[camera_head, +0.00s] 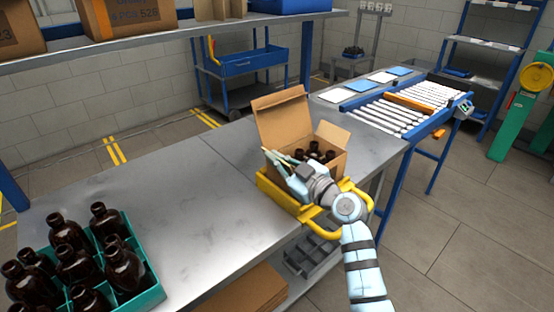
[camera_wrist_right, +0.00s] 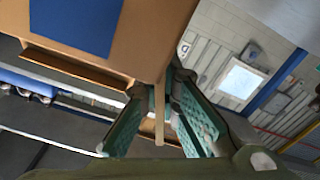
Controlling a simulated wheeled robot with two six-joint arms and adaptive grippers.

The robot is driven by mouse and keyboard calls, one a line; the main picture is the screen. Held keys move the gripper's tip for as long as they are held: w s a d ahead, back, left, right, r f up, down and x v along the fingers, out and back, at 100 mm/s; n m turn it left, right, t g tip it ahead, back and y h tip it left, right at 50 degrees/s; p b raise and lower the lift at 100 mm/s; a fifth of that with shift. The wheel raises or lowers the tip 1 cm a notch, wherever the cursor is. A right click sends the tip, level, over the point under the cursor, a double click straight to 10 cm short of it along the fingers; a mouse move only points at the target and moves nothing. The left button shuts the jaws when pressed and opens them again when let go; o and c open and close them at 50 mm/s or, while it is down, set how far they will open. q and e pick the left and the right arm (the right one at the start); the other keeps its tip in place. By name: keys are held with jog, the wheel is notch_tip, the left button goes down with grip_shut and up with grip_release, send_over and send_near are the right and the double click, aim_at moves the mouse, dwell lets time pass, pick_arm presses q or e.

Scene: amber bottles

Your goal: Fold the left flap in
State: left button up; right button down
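An open cardboard carton (camera_head: 318,167) stands on a yellow-edged holder at the table's right end, with dark bottles (camera_head: 318,155) inside. A tall flap (camera_head: 281,117) stands up at the back, and a smaller flap (camera_head: 332,134) stands at the right. My right gripper (camera_head: 276,156) is at the carton's left side, and its arm partly hides the front. In the right wrist view, its green-padded fingers (camera_wrist_right: 162,118) are apart. A thin cardboard edge (camera_wrist_right: 159,108) shows between them, with gaps on both sides. The left flap is hard to make out in the head view. My left gripper is not in view.
The yellow holder (camera_head: 268,190) surrounds the carton's base. A green crate (camera_head: 150,294) of brown bottles sits at the front left. A roller conveyor (camera_head: 400,112) runs behind the table at right. The grey table (camera_head: 180,195) is clear in the middle.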

jog(key=shift+d+m, duration=0.1)
jog(key=shift+m, duration=0.2)
jog(key=m, duration=0.2)
jog(key=shift+w+d+r+m, duration=0.15)
jog(key=shift+w+d+m, duration=0.15)
jog(key=shift+w+d+m+b, duration=0.15)
jog(key=shift+w+d+m, duration=0.1)
jog(key=shift+m, duration=0.7)
jog(key=shift+w+d+m+b, duration=0.15)
jog(key=shift+d+m, duration=0.1)
jog(key=shift+m, duration=0.7)
jog(key=c, duration=2.3)
grip_release()
jog(key=o, duration=0.5)
